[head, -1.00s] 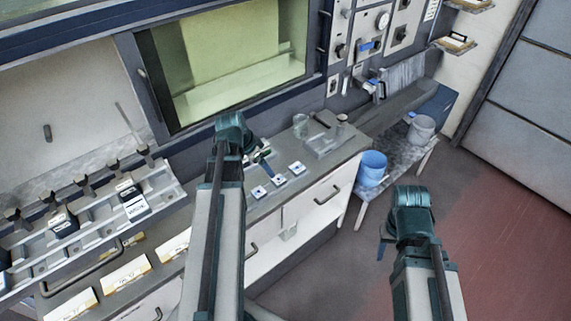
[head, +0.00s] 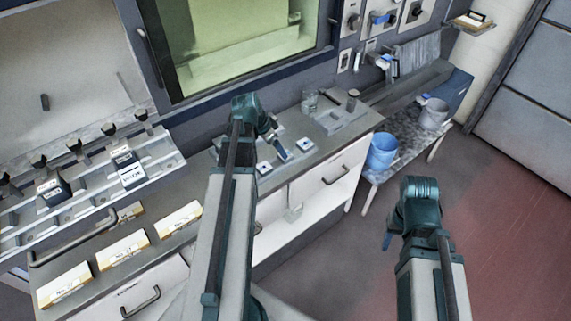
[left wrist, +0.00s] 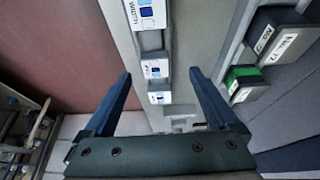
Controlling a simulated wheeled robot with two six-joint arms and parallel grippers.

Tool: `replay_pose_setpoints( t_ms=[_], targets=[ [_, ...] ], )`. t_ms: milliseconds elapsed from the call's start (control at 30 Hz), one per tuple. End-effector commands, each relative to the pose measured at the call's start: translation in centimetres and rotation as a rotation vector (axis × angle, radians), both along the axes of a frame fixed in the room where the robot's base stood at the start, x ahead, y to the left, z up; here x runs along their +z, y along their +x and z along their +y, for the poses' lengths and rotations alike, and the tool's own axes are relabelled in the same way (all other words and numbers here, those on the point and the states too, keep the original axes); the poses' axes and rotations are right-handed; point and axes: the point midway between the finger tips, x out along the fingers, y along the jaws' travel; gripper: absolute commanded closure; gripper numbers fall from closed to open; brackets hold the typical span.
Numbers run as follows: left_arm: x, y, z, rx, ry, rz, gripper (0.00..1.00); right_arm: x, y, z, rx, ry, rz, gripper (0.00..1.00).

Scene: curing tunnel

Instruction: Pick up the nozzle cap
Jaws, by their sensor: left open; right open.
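Three small white squares with blue marks lie in a row on the grey counter; the near one (head: 263,167) and far one (head: 305,144) show in the head view. I cannot make out which small item is the nozzle cap. My left gripper (head: 279,148) is over the row, partly hiding the middle square. In the left wrist view its fingers (left wrist: 160,76) are apart with nothing held, and marked squares (left wrist: 155,68) appear beyond the gap. My right gripper (head: 387,241) is out over the floor, away from the counter, and nothing shows in it.
A glass jar (head: 309,101) and a small dark cylinder (head: 352,100) stand at the counter's far end. A blue bucket (head: 382,151) and grey bucket (head: 433,114) are on a low bench. A slotted rack (head: 90,205) and labelled boxes (head: 124,249) are left. Floor is clear right.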

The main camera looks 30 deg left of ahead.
Motion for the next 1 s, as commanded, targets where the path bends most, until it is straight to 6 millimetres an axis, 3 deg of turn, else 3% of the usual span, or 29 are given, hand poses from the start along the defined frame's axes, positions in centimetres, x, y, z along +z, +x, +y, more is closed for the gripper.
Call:
replay_pose_setpoints(
  t_ms=[267, 700, 967, 1000],
  targets=[
    [-0.6, 0.3, -0.2, 0.0, 0.0, 0.0, 0.07, -0.7, 0.0, 0.0, 0.0, 0.0, 0.0, 0.5],
    [-4.9, 2.5, -1.9, 0.0, -0.001, 0.0, 0.07, -4.9, 0.0, 0.0, -0.001, 0.0, 0.0, 0.5],
    [-4.8, 2.6, -1.9, 0.001, 0.0, 0.0, 0.07, -4.8, 0.0, 0.0, -0.001, 0.0, 0.0, 0.5],
    [-4.8, 2.6, -1.9, 0.001, 0.0, 0.0, 0.15, -4.8, 0.0, 0.0, -0.001, 0.0, 0.0, 0.5]
  ],
)
